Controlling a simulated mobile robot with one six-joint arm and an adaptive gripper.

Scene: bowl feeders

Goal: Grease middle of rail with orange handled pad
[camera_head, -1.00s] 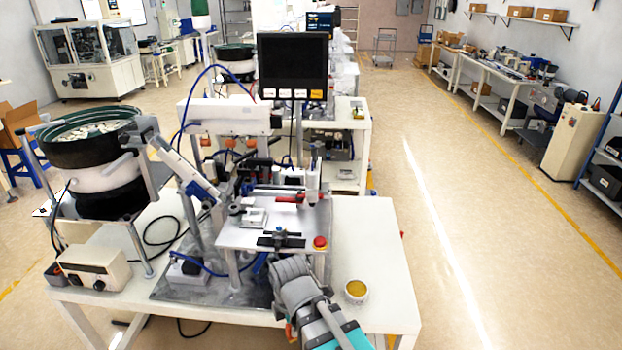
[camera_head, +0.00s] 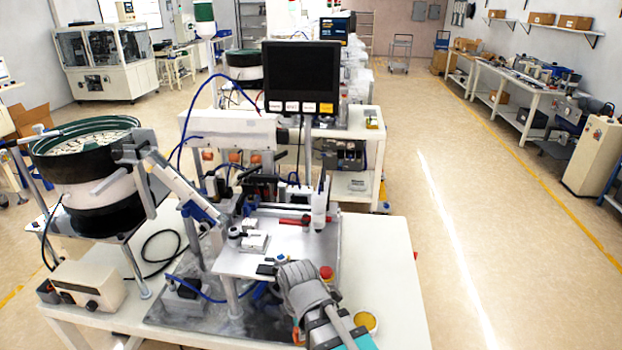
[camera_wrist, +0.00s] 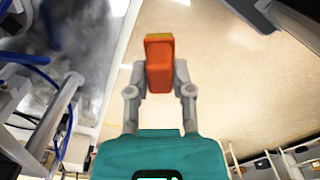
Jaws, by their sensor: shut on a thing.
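My gripper (camera_wrist: 158,80) is shut on the orange handled pad (camera_wrist: 159,66), which is upright between the two fingers in the wrist view. The pad's far end looks yellowish-brown. In the head view my gripper (camera_head: 303,288) is at the front edge of the raised machine plate (camera_head: 255,262), and only a sliver of orange shows beside it. A thin, dark rail-like bar (camera_head: 282,210) runs across the back of the plate; I cannot tell surely that it is the rail. A white cup of yellow-brown grease (camera_head: 365,321) stands on the table right of my gripper.
A red button (camera_head: 326,272) sits at the plate's right corner, close to my gripper. A red-handled clamp (camera_head: 294,221) and an upright white cylinder (camera_head: 319,209) stand at the back. A bowl feeder (camera_head: 88,160) is at left. The white table (camera_head: 385,270) is clear at right.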

